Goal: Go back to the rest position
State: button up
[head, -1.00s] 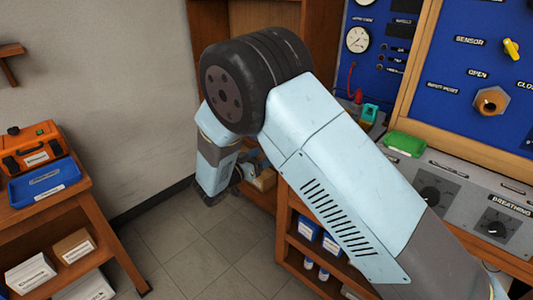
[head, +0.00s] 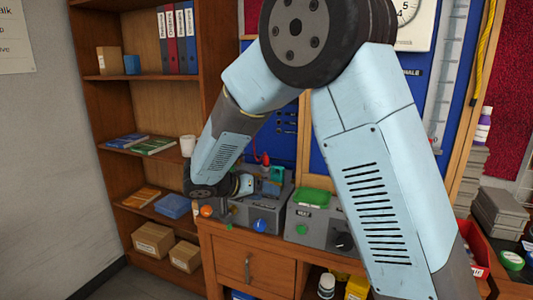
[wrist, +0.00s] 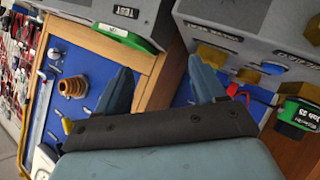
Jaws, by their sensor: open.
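My gripper (wrist: 159,66) is open in the wrist view, its two blue-grey fingers apart with nothing held between them. Behind the fingers lie a wood-framed blue panel (wrist: 85,85) and grey bench units. In the head view my arm is bent, with its dark elbow joint high and the forearm slanting down left to the wrist, in front of the shelf and bench. The fingers are hard to make out there, so their exact gap to the bench units cannot be told.
A wooden bookshelf (head: 140,95) stands at the left. A wooden bench (head: 255,268) carries grey units with knobs (head: 258,225) and a green tray (head: 311,197).

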jog(key=s+d+r+g+y, duration=0.2)
jog(key=s+d+r, duration=0.25)
jog(key=d, duration=0.45)
jog(key=s+d+r+g+y, duration=0.25)
jog(key=s+d+r, duration=0.2)
jog(key=d, duration=0.45)
jog(key=s+d+r+n+t+y, duration=0.1)
jog(key=s+d+n+y, duration=0.1)
jog(key=s, duration=0.7)
jog(key=s+d+r+n+t+y, duration=0.1)
jog(key=s+d+r+t+y, duration=0.1)
jog(key=s, duration=0.7)
jog(key=d+y, duration=0.1)
jog(key=d, duration=0.1)
jog(key=shift+d+r+n+y, duration=0.25)
jog(key=shift+d+n+y, duration=0.1)
jog(key=shift+n, duration=0.05)
